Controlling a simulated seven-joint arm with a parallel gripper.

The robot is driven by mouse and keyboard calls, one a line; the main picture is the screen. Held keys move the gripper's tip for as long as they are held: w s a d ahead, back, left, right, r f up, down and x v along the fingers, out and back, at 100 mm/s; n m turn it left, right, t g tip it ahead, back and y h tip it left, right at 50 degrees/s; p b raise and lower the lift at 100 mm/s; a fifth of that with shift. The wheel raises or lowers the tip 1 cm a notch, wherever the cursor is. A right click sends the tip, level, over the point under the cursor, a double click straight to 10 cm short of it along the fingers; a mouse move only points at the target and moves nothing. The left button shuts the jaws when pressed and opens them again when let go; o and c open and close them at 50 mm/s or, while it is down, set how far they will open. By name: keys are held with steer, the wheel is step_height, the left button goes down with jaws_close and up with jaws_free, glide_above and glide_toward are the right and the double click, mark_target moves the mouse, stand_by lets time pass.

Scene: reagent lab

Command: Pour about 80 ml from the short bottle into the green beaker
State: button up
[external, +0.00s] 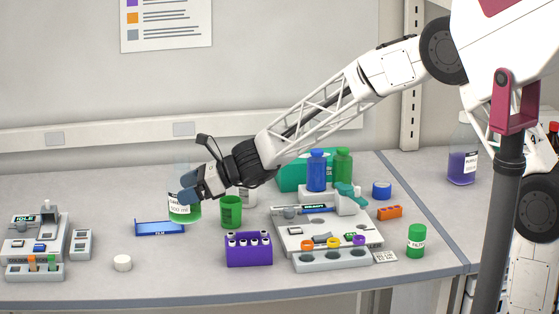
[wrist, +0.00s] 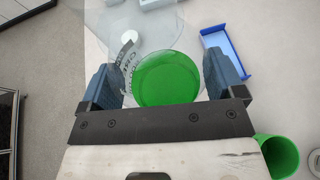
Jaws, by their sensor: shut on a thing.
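My gripper (external: 187,193) is shut on the short bottle (external: 186,211), a clear bottle with a white label and green liquid low inside. In the external view it looks upright, left of the green beaker; I cannot tell whether its base touches the table. In the wrist view the bottle's green liquid (wrist: 165,78) shows as a disc between the two blue fingers (wrist: 163,86). The green beaker (external: 231,212) stands upright and apart from the bottle. It also shows at the lower right of the wrist view (wrist: 280,157). Its inside level is hidden.
A blue tray (external: 160,229) lies just left of the bottle. A purple tube rack (external: 248,250) stands in front of the beaker, and a grey instrument (external: 315,232) to its right. Blue and green bottles stand behind. A white cap (external: 122,263) lies in open space front left.

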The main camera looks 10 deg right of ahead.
steer(key=shift+w+d+f+m+t+h, duration=0.5)
steer(key=shift+d+f+m+t, duration=0.6)
steer(key=shift+d+f, duration=0.3)
steer(key=shift+w+d+f+m+t+h, duration=0.45)
steer(key=shift+w+d+f+m+t, duration=0.1)
steer(key=shift+d+f+m+t, duration=0.65)
steer(key=shift+w+d+f+m+t+h, duration=0.5)
steer(key=shift+d+f+m+t, duration=0.5)
steer(key=shift+d+f, duration=0.5)
steer(key=shift+r, duration=0.1)
steer(key=shift+w+d+r, duration=0.1)
steer(key=shift+w, duration=0.05)
